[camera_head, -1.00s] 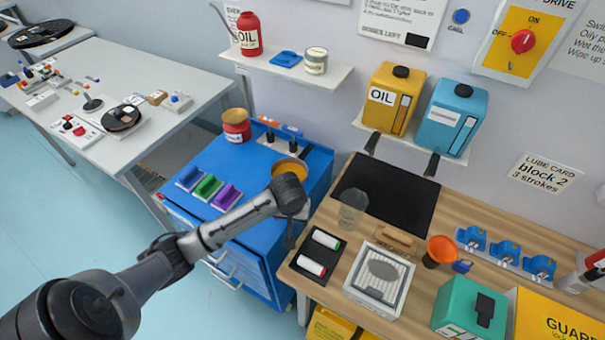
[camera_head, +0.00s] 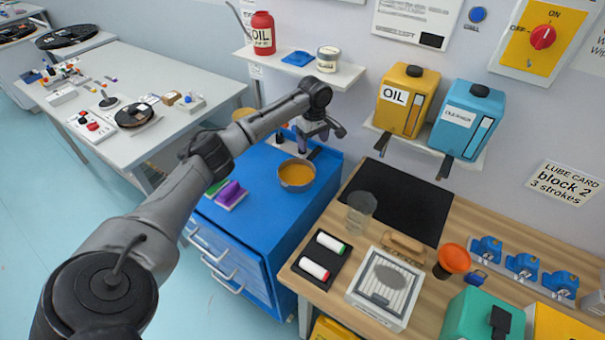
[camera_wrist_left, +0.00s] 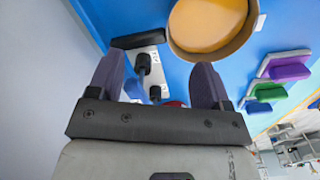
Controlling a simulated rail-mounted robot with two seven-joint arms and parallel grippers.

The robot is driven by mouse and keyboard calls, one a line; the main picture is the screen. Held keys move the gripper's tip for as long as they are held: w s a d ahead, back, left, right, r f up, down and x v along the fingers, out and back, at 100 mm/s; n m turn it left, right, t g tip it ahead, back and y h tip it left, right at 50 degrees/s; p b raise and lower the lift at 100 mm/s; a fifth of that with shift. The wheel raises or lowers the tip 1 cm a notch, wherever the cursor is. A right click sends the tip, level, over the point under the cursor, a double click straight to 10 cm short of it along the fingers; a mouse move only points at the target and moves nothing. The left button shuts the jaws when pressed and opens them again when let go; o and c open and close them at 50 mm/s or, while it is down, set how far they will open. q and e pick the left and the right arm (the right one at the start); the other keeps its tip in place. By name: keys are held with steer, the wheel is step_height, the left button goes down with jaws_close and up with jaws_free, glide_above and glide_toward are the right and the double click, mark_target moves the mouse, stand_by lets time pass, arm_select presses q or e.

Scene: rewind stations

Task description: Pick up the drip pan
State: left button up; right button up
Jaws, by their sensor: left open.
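A round pan (camera_head: 296,174) with amber contents stands on the blue cabinet top; I take it as the drip pan. It also shows in the left wrist view (camera_wrist_left: 210,25), cut off by the top edge. A dark bar (camera_wrist_left: 138,38) lies close beside it; I cannot tell whether it is joined to the pan. My left gripper (camera_head: 318,138) is above the back of the cabinet, behind the pan. In the left wrist view its two fingers (camera_wrist_left: 156,78) are apart and empty, with the pan beyond them. My right gripper is not in view.
Purple and green blocks (camera_head: 230,195) sit at the cabinet's left. A wall shelf (camera_head: 340,72) with an oil can is close behind my left gripper. The wooden bench (camera_head: 450,225) to the right holds a clear cup (camera_head: 360,212) and a grille tray (camera_head: 385,287).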

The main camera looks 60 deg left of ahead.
mark_target(313, 151)
arm_select(q)
steer(key=shift+f+b, duration=0.35)
steer(key=shift+f, duration=1.95)
steer(key=shift+d+f+b, duration=0.15)
steer(key=shift+f+b, duration=0.5)
steer(key=shift+f, duration=1.9)
steer(key=shift+c, duration=0.3)
steer(key=shift+c, duration=0.7)
steer(key=c, duration=0.8)
jaws_close()
